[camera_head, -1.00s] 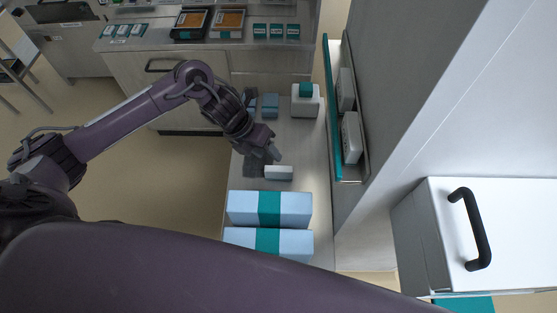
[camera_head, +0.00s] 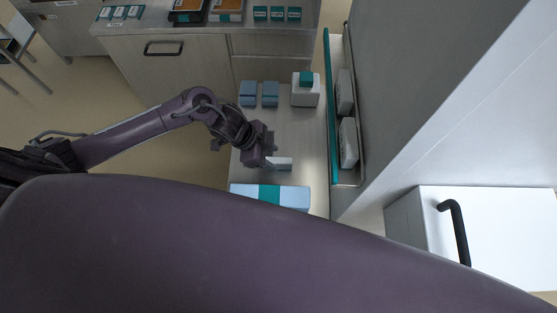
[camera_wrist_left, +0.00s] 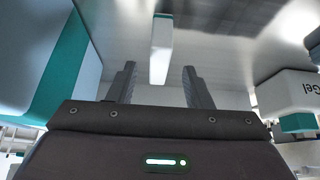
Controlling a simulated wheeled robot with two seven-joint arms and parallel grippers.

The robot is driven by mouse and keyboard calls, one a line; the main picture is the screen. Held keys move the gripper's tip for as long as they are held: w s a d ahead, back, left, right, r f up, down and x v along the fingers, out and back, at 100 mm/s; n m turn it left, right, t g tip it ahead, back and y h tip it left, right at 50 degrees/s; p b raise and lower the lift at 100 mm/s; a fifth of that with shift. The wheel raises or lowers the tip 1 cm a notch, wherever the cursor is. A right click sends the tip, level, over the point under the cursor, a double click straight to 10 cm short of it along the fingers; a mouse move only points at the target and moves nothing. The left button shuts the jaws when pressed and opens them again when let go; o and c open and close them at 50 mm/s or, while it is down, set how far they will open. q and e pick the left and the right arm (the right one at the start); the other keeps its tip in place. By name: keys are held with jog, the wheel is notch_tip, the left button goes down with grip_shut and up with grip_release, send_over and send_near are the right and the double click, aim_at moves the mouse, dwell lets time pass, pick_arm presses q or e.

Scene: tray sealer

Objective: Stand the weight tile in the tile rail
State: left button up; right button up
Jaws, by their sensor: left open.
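A small white block (camera_head: 284,164), which looks like the weight tile, lies on the grey counter. In the left wrist view the white tile (camera_wrist_left: 161,52) has a teal end and lies just beyond the fingertips, lined up with the gap between them. My left gripper (camera_head: 267,158) is open and empty. In the head view it covers the tile's left end; contact cannot be told. Its two dark fingers (camera_wrist_left: 158,84) show apart in the wrist view. A teal-edged rail (camera_head: 333,110), possibly the tile rail, runs along the counter's right side. My right gripper is out of view.
A blue box with a teal band (camera_head: 270,195) lies just in front of the tile. Two small blue blocks (camera_head: 259,94) and a white container with a teal top (camera_head: 305,95) stand behind. White-grey packs (camera_head: 348,142) sit right of the teal edge. A grey wall rises beyond.

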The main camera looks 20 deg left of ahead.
aim_at(278, 160)
pick_arm(q)
jog(key=p+x, duration=0.1)
jog(key=x, duration=0.4)
jog(key=shift+w+d+f, duration=0.1)
jog(key=shift+d+f, duration=0.05)
jog(key=shift+d, duration=0.2)
grip_shut()
notch_tip(278, 160, up, 20)
jog(key=w+a+r+n+t+y, duration=0.1)
jog(key=a+r+n, duration=0.3)
jog(key=a+r, duration=0.4)
notch_tip(278, 160, up, 4)
jog(key=shift+w+t, duration=0.5)
jog(key=shift+w, duration=0.1)
